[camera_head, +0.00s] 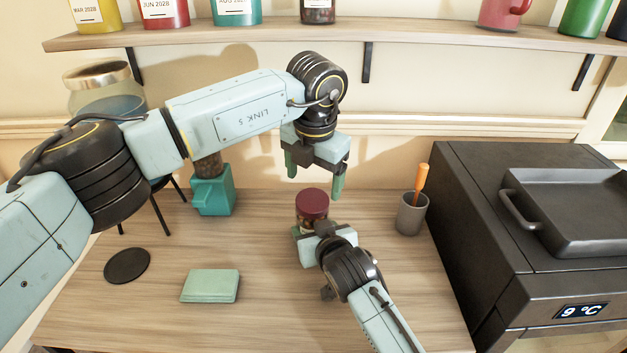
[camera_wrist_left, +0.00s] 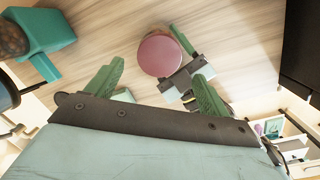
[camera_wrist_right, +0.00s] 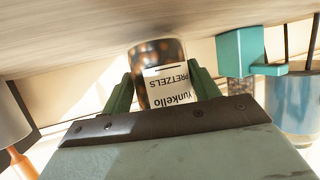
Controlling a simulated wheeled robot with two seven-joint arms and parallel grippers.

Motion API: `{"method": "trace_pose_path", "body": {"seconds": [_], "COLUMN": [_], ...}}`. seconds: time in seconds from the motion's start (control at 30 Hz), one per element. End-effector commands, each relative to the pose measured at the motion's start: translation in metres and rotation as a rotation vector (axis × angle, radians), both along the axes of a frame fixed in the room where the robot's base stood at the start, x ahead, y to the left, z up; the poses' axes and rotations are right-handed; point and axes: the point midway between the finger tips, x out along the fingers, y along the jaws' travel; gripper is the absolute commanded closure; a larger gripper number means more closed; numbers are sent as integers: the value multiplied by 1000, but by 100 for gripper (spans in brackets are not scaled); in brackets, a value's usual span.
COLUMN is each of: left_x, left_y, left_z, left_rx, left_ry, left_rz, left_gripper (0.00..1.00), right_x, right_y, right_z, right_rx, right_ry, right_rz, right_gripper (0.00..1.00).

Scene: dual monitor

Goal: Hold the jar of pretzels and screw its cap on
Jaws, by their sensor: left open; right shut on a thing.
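The jar of pretzels (camera_wrist_right: 163,88) stands on the table, its white label reading "Yunkello PRETZELS" upside down in the right wrist view. Its dark red cap (camera_head: 312,203) sits at the top of the jar, seen as a round disc in the left wrist view (camera_wrist_left: 160,54). I cannot tell how tightly it is seated. My right gripper (camera_wrist_right: 162,88) is shut on the jar, a green finger on each side. My left gripper (camera_head: 315,182) is open and empty above the cap, fingers pointing down and apart from it.
A grey cup (camera_head: 411,215) with an orange-handled tool stands right of the jar. A teal grinder (camera_head: 212,194) stands to the left. A green block (camera_head: 210,286) and black coaster (camera_head: 127,266) lie front left. A dark appliance (camera_head: 470,215) bounds the right; a shelf (camera_head: 240,38) hangs above.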

Motion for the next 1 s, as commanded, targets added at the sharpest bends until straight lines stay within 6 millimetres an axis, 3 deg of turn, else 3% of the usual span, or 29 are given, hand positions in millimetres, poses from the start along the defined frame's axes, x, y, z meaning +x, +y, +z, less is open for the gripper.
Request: {"method": "trace_pose_path", "body": {"seconds": [0.2,0.57,0.77,1.0], "left_x": [-3,-3,-1,4], "left_y": [-1,0,1,2], "left_z": [22,24,7,-30], "left_rx": [-24,-25,-24,-24], "left_ry": [-2,-3,0,0], "left_rz": [174,203,204,203], "left_gripper": [19,19,19,19], "right_x": [0,0,0,0], "right_y": [0,0,0,0], "right_z": [2,2,2,2], "right_rx": [1,1,1,1], "right_ry": [-4,-4,-4,-4], "right_rz": [0,0,0,0], "right_gripper": [100,100,100,100]}}
